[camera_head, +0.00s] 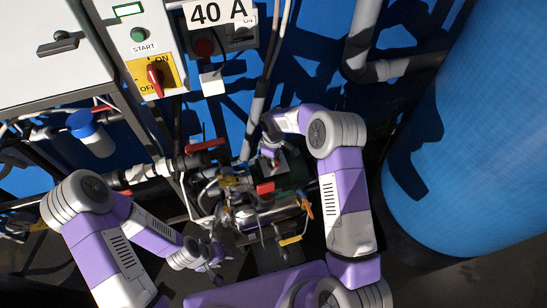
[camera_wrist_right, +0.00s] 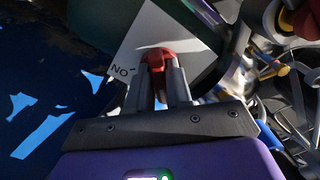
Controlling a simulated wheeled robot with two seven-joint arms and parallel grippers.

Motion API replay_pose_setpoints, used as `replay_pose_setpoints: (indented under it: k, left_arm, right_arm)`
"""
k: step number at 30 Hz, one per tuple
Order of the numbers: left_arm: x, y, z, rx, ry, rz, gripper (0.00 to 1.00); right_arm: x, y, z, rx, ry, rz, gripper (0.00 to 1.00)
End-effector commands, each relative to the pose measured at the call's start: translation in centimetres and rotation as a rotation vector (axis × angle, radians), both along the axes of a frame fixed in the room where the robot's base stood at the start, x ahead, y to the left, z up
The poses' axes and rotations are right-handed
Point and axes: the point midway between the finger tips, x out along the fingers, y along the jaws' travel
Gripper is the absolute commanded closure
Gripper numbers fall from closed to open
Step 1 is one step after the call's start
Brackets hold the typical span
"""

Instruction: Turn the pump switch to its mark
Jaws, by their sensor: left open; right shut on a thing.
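The pump switch is a red handle (camera_wrist_right: 157,57) on a white plate (camera_wrist_right: 165,28) with the letters "ON" beside it, in the right wrist view. My right gripper (camera_wrist_right: 165,80) is shut on the red handle, one finger on each side. In the head view my right gripper (camera_head: 270,153) is at the white switch plate (camera_head: 281,164) above the pump pipework, and hides most of the handle. Whether the handle lines up with a mark cannot be told. My left gripper (camera_head: 214,262) is open and empty, low in the picture and apart from the switch.
A red rotary switch (camera_head: 154,80) on a yellow ON/OFF plate and a green START button (camera_head: 138,34) are on the panel at upper left. Pipes and valves with red and yellow handles crowd the middle. A large blue tank (camera_head: 480,130) stands at right.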

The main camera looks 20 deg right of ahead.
Motion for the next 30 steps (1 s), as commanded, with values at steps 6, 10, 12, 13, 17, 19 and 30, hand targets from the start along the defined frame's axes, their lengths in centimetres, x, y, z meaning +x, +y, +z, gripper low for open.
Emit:
replay_pose_setpoints:
  k: [6, 10, 12, 13, 17, 19, 30]
  left_arm:
    - [0.0, 0.0, 0.0, 0.0, 0.0, 0.0, 0.57]
    - [0.0, 0.0, 0.0, 0.0, 0.0, 0.0, 0.57]
    - [0.0, 0.0, 0.0, 0.0, 0.0, 0.0, 0.57]
    - [0.0, 0.0, 0.0, 0.0, 0.0, 0.0, 0.57]
    - [0.0, 0.0, 0.0, 0.0, 0.0, 0.0, 0.57]
    - [0.0, 0.0, 0.1, 0.0, 0.0, 0.0, 0.57]
    - [0.0, 0.0, 1.6, 0.0, 0.0, 0.0, 0.57]
  right_arm:
    - [0.0, 0.0, 0.0, -0.001, -0.001, 0.004, 0.77]
    - [0.0, 0.0, 0.0, -0.001, -0.001, 0.003, 0.6]
    - [0.0, 0.0, 0.0, -0.001, -0.001, 0.002, 0.6]
    - [0.0, 0.0, 0.0, -0.001, -0.001, 0.002, 0.6]
    - [0.0, 0.0, 0.0, -0.001, -0.001, 0.001, 0.6]
    - [0.0, 0.0, 0.3, 0.0, -0.001, 0.001, 0.6]
    - [0.1, 0.0, 5.9, -0.001, -0.003, 0.002, 0.6]
